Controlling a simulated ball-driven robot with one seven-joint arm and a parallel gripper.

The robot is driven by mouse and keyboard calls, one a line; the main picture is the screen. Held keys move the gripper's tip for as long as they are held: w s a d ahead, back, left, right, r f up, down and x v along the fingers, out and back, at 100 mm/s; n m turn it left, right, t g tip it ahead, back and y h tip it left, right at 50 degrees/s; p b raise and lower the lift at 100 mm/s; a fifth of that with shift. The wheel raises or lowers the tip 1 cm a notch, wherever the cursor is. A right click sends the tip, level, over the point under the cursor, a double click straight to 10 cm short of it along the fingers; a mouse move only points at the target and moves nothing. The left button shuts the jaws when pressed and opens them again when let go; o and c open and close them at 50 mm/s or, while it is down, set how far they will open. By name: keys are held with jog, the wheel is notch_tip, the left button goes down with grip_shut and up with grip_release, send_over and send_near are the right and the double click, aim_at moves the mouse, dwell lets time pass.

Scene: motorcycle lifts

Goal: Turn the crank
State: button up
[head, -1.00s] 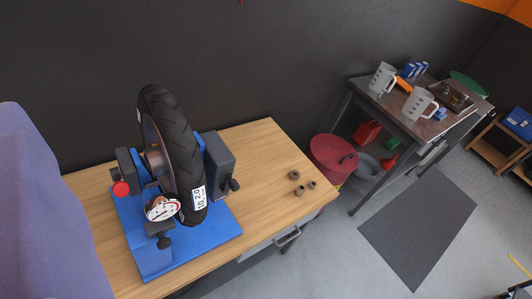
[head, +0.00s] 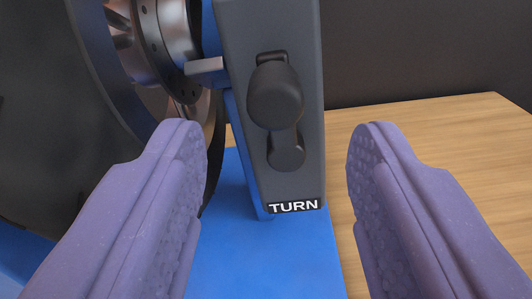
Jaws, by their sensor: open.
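The crank (head: 276,96) is a black arm with round knobs on the face of a dark grey upright housing (head: 305,150). Its larger round end is above and a smaller round knob hangs below it. A label reading TURN (head: 294,206) is at the housing's foot. My gripper (head: 277,140) is open, with one purple padded finger on each side of the crank in the picture. The fingers appear apart from the crank and nothing is between the pads in their grip. The finger bases run out of the picture.
The blue base plate (head: 235,245) lies under the housing. At left the wheel (head: 40,100) with its metal hub (head: 165,35) stands close to the housing. The wooden bench top (head: 430,130) is clear at right, with a dark wall (head: 420,50) behind.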

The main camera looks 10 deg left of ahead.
aim_at(275, 110)
jog(key=w, duration=0.2)
jog(key=w+b, duration=0.1)
jog(key=w, duration=0.1)
jog(key=w+b, duration=0.1)
jog(key=w, duration=0.1)
jog(key=shift+w+a, duration=0.25)
jog(key=shift+w, duration=0.5)
grip_shut()
